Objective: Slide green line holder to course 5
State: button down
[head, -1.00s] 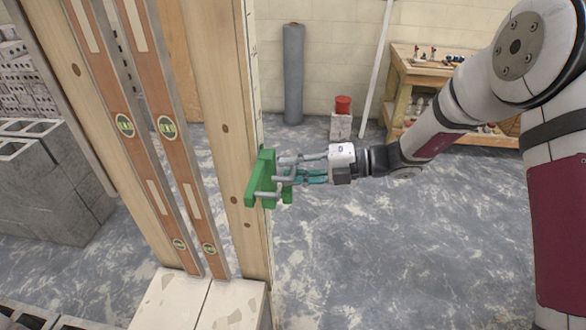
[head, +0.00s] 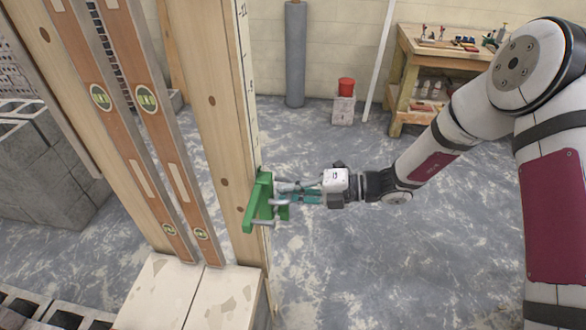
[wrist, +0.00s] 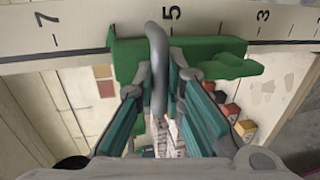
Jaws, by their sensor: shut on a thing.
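The green line holder (head: 262,205) sits on the edge of the upright wooden post (head: 213,120), low down near the pale block at its foot. My gripper (head: 290,192) reaches in from the right and is shut on the holder. In the wrist view the green line holder (wrist: 190,58) lies along the marked face of the post (wrist: 80,46), with the numbers 7, 5 and 3 showing. The 5 mark is right at the holder's edge, near its middle. My gripper's teal fingers (wrist: 163,95) are on either side of a grey bar of the holder.
Two wooden spirit levels (head: 165,150) lean along the post's left side. A pale block (head: 190,290) is at its foot. A workbench (head: 440,70), a red-topped block (head: 344,100) and a grey roll (head: 295,60) stand behind. The floor to the right is clear.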

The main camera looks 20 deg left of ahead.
notch_tip(320, 180, down, 7)
jog(key=b, duration=0.2)
jog(key=shift+f, duration=0.1)
jog(key=c, duration=1.6)
grip_release()
jog(key=shift+c, duration=0.2)
jog(key=shift+d, duration=0.1)
jog(key=v, duration=1.2)
